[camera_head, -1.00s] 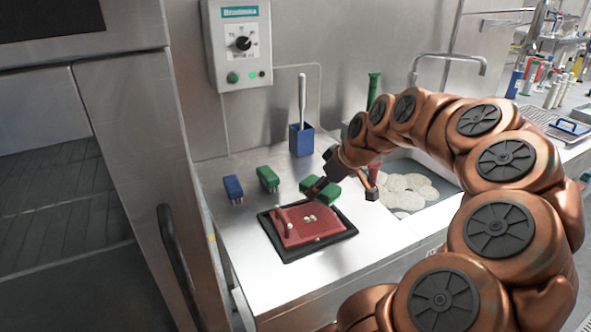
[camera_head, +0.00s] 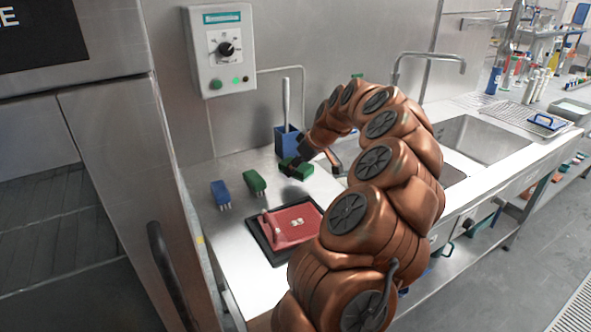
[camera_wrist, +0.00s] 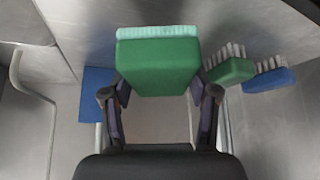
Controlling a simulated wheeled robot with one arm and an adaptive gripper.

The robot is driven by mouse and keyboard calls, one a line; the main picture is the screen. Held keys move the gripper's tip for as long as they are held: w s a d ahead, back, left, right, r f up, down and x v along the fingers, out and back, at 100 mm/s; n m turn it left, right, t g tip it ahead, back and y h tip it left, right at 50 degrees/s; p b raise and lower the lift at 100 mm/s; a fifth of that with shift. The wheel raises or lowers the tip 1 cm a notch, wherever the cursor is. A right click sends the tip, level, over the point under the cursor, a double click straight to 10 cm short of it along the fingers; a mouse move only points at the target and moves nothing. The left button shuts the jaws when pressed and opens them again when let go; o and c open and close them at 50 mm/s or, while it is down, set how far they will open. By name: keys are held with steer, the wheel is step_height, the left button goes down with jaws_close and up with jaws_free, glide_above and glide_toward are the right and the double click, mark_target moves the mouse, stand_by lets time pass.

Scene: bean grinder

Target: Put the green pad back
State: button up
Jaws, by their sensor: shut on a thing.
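The green pad (camera_head: 297,169) is a green block; in the wrist view its body (camera_wrist: 157,66) has a paler green layer along the far edge. My gripper (camera_head: 301,160) is shut on it, with one finger on each side in the wrist view (camera_wrist: 157,84). The pad is near the blue holder, by the back of the steel counter. I cannot tell whether it touches the counter. A green brush (camera_head: 254,182) and a blue brush (camera_head: 221,193) stand to its left, bristles showing. They also show at the right in the wrist view.
The blue holder (camera_head: 288,151) with a white handle stands right behind the pad. A control box (camera_head: 220,50) hangs on the wall. My arm hides part of the sink side.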

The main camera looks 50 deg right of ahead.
mark_target(296, 172)
steer(key=shift+w+d+f, duration=0.1)
steer(key=shift+w+d, duration=0.7)
steer(key=shift+w, duration=0.2)
steer(key=shift+f+p, duration=0.55)
steer(key=shift+f, duration=1.2)
steer(key=shift+f, duration=0.2)
steer(key=o, duration=1.1)
steer(key=shift+r, duration=0.2)
steer(key=shift+r, duration=0.15)
steer(key=b+v, duration=0.2)
steer(key=v, duration=0.9)
steer(key=shift+s+r, duration=0.25)
steer(key=shift+r, duration=0.05)
